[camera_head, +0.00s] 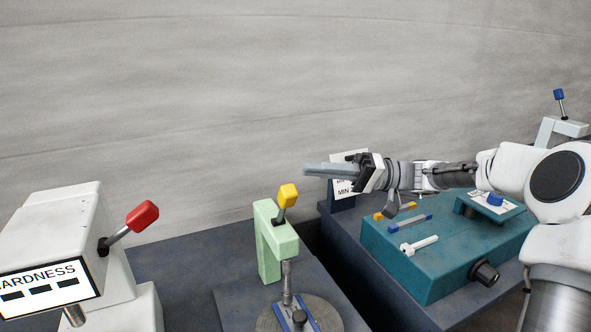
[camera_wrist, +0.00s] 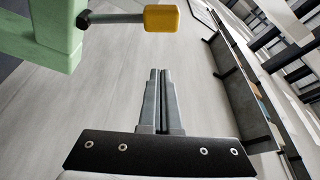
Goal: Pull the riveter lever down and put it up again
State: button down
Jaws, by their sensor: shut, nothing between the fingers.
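A light green press (camera_head: 274,243), likely the riveter, stands at the lower middle of the head view. Its lever has a yellow handle (camera_head: 288,195) and points up, tilted slightly right. In the wrist view the yellow handle (camera_wrist: 161,18) lies at the top centre, on a dark rod from the green body (camera_wrist: 50,28). My gripper (camera_head: 306,169) is shut and empty, its fingers pointing left. It appears just above and right of the yellow handle in the head view. In the wrist view the closed fingertips (camera_wrist: 159,72) are below the handle, with a visible gap.
A white hardness tester (camera_head: 62,240) with a red lever (camera_head: 142,216) stands at the left. A teal box (camera_head: 440,262) with small parts on top sits under my arm at the right. A blue-tipped lever (camera_head: 559,95) shows far right. A wall is behind.

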jog(key=shift+w+d+f, duration=0.1)
jog(key=shift+d+f, duration=0.05)
jog(key=shift+d, duration=0.6)
jog(key=shift+w+d+f, duration=0.1)
jog(key=shift+d, duration=0.65)
jog(key=shift+w+d+f, duration=0.1)
jog(key=shift+d+f, duration=0.05)
jog(key=shift+d, duration=0.6)
